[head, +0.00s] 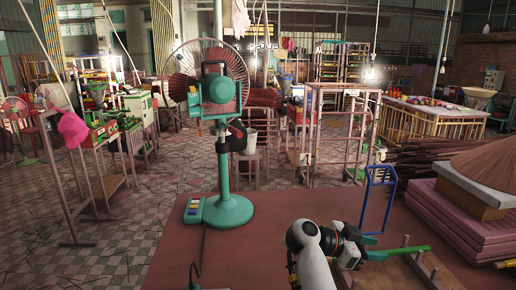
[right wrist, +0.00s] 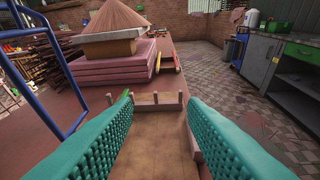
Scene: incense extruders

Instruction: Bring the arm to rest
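My right arm (head: 312,250) reaches in from the bottom centre of the head view. Its right gripper (head: 426,250) points right over a wooden tray (head: 440,277) on the red table. In the right wrist view its two teal ridged fingers stand wide apart, and the right gripper (right wrist: 161,98) is open with nothing between its fingers. The wooden tray (right wrist: 158,135) lies below and between the fingers in that view. My left gripper is not in view.
A green standing fan (head: 231,209) stands on the red table (head: 255,257) left of the arm. A blue metal frame (head: 368,199) rises close behind the gripper. Pink slabs (head: 462,222) with a brown cone (head: 492,165) lie to the right. The table's left part is fairly clear.

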